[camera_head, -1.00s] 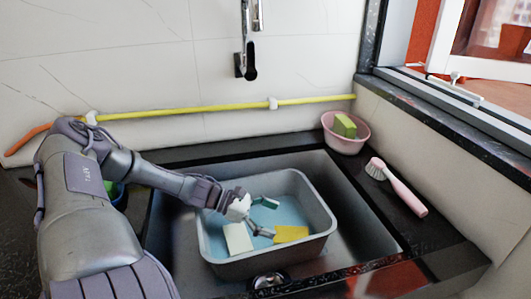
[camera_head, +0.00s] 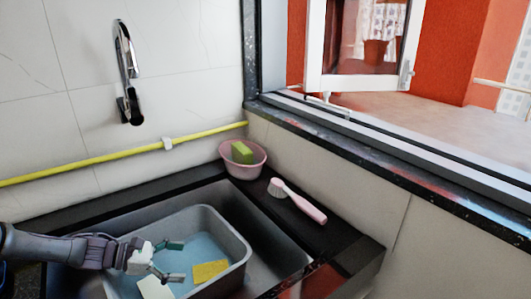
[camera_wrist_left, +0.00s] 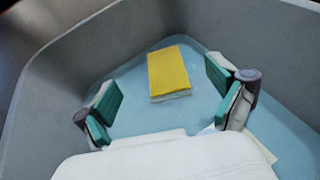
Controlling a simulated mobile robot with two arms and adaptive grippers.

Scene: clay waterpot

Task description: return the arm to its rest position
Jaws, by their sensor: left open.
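My left gripper (camera_head: 171,261) reaches in from the left over the grey basin (camera_head: 238,240). Its two green-padded fingers are spread with nothing between them. In the left wrist view the open fingers (camera_wrist_left: 164,98) frame the basin's pale blue bottom. A yellow sponge (camera_head: 210,271) lies on that bottom, beyond and apart from the fingertips; it also shows in the left wrist view (camera_wrist_left: 168,70). A white sponge or block (camera_head: 156,288) lies under the gripper, partly hidden. My right gripper is not in view.
The basin sits in a dark sink (camera_head: 270,252) below a wall tap (camera_head: 128,75). A pink bowl (camera_head: 243,168) with a green and yellow sponge (camera_head: 242,152) and a pink-handled brush (camera_head: 297,200) rest on the dark counter. A yellow pipe (camera_head: 100,159) crosses the wall.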

